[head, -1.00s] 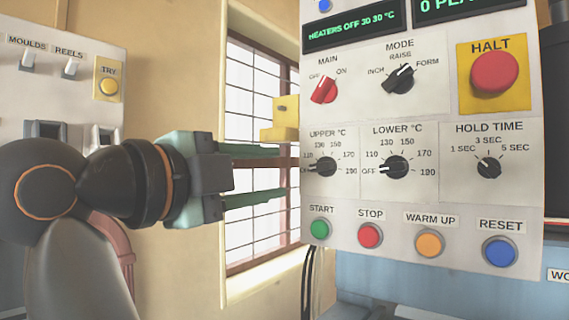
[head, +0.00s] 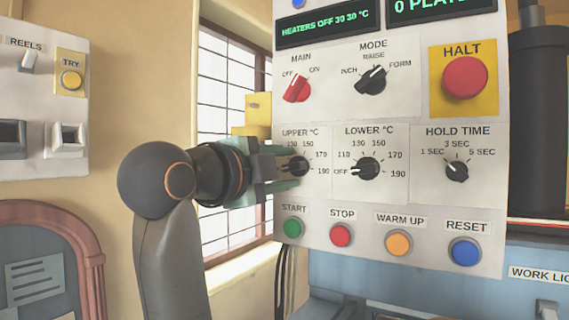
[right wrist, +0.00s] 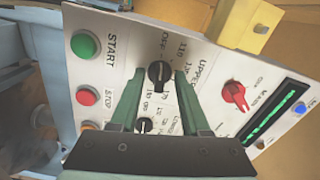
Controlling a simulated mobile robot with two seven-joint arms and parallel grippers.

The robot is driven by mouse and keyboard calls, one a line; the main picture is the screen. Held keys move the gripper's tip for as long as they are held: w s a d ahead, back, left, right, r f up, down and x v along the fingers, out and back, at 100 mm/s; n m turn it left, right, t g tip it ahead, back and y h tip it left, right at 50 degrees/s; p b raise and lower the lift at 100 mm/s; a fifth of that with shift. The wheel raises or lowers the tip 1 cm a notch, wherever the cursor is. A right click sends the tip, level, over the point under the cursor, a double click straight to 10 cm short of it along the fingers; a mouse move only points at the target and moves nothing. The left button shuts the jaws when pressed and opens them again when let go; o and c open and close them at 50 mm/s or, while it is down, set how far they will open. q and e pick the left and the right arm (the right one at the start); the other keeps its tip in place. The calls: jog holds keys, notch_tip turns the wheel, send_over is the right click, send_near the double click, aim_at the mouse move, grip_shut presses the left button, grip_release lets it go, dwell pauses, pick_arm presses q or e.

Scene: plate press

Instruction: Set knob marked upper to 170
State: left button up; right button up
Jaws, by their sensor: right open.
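The upper knob (head: 298,167) is a small black dial under the label UPPER °C on the white control panel. Its pointer appears to be toward the OFF side, partly hidden by my fingers. My right gripper (head: 289,167) comes in from the left, open, with its green fingers one above and one below the knob. In the right wrist view, the upper knob (right wrist: 159,74) sits between the tips of my open right gripper (right wrist: 158,78), with a gap on each side. Whether the tips touch the panel is unclear. My left gripper is not in view.
The lower knob (head: 367,169) is close at the right, pointing to OFF. The start button (head: 293,229) and stop button (head: 341,235) lie below; the red main knob (head: 297,88) is above. The display (head: 325,27) reads HEATERS OFF 30 30 °C. A yellow block (head: 257,107) stands beside the panel's left edge.

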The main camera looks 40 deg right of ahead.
jog(key=shift+d, duration=0.1)
jog(key=shift+c, duration=0.3)
grip_shut()
